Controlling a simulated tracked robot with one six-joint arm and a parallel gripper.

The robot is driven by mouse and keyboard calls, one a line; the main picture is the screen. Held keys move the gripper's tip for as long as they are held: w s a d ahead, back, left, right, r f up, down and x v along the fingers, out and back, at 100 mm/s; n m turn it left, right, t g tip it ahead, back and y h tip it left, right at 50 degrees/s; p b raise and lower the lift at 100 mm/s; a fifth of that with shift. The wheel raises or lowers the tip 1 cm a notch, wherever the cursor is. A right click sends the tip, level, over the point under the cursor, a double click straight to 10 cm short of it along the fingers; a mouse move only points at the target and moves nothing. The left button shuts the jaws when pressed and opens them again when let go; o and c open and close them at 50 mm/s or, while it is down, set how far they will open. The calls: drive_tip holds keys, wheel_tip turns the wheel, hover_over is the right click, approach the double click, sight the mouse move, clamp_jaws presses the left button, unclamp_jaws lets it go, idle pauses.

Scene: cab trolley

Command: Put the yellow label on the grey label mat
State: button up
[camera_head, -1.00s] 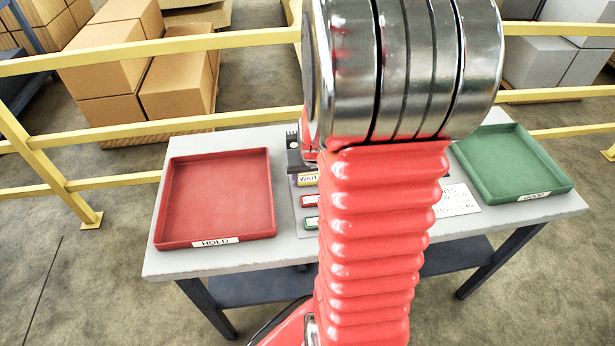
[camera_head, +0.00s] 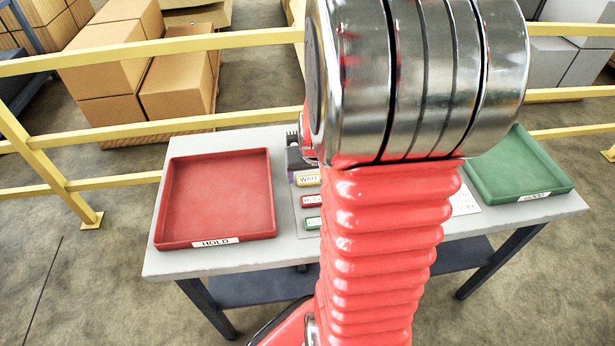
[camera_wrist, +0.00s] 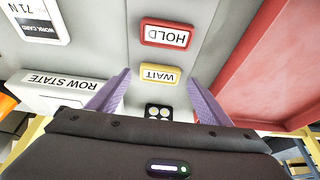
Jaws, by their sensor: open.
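The yellow label (camera_wrist: 160,75), marked WAIT, lies flat on a grey surface. It also shows in the head view (camera_head: 308,180), just left of my arm. My gripper (camera_wrist: 158,83) is open, with its two purple fingers on either side of the yellow label in the wrist view. Nothing is held, and I cannot tell how high the fingertips are above it. A ROW STATE sign (camera_wrist: 65,82) is left of the gripper.
A red label (camera_head: 313,201) and a green label (camera_head: 312,223) lie in line with the yellow one. A red HOLD tray (camera_head: 215,240) stands at left, a green tray (camera_head: 532,197) at right. A work card (camera_wrist: 40,22) lies nearby. Yellow rails (camera_head: 150,131) run behind the table.

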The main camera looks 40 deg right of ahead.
drive_tip(key=v, duration=1)
drive_tip(key=shift+r, duration=0.15)
idle(0.4)
drive_tip(key=s+a+r+n+y, duration=0.1)
drive_tip(key=s+a+r+n, duration=0.1)
drive_tip(key=a, duration=0.6)
drive_tip(key=s+a+r+n+t, duration=0.1)
drive_tip(key=a+r, duration=0.3)
drive_tip(key=a, duration=0.4)
drive_tip(key=s+a+r+n+y, duration=0.1)
drive_tip(key=s+a+r+n, duration=0.2)
drive_tip(key=a, duration=0.6)
drive_tip(key=shift+n+t+y, duration=0.3)
drive_tip(key=shift+n+t, duration=0.1)
